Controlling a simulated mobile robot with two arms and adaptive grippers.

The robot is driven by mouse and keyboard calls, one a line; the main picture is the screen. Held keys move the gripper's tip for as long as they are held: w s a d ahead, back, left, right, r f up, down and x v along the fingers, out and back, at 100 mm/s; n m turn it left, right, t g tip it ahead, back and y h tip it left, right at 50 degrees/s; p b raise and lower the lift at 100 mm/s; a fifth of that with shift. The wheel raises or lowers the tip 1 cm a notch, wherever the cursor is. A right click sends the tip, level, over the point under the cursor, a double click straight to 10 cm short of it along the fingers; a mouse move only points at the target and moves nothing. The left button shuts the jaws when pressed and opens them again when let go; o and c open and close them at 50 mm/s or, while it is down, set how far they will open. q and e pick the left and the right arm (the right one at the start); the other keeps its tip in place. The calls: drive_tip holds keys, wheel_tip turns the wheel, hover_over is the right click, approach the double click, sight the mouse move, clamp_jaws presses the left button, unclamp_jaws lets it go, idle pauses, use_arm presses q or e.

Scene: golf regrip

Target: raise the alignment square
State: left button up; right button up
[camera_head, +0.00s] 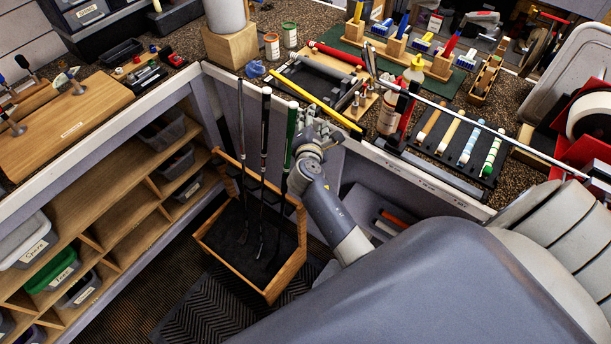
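I cannot tell for sure which thing is the alignment square. A dark angled piece (349,95) stands on the bench, behind the front end of a yellow bar (312,98). My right gripper (318,122) is at the bench's front edge, just right of the green-gripped club (291,134) and below the yellow bar. Its fingers are small and pale against the bench edge, so I cannot tell whether they are open or shut, or whether they touch anything. My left gripper is not in view.
A wooden club rack (297,262) with upright clubs stands on the floor below my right gripper. A long shaft (470,121) lies across the bench to the right, above a dark tray of coloured grips (428,157). Shelves line the left.

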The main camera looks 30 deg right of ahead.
drive_tip(key=b+v, duration=0.2)
drive_tip(key=v, duration=0.8)
drive_tip(key=s+a+f+y+b, duration=0.1)
drive_tip(key=a+f, duration=0.1)
drive_tip(key=f, duration=0.6)
drive_tip(key=s+a+f+m+g+y+b, duration=0.1)
drive_tip(key=a+f+y, duration=0.1)
drive_tip(key=f, duration=0.7)
drive_tip(key=s+a+f+m+g+y+b, duration=0.1)
drive_tip(key=a+f, duration=0.2)
drive_tip(key=f, duration=0.5)
drive_tip(key=shift+s+a+y+b, duration=0.2)
drive_tip(key=shift+s+y+b, duration=0.15)
drive_tip(key=shift+s+y, duration=0.05)
drive_tip(key=shift+f, duration=0.15)
drive_tip(key=shift+c, duration=0.2)
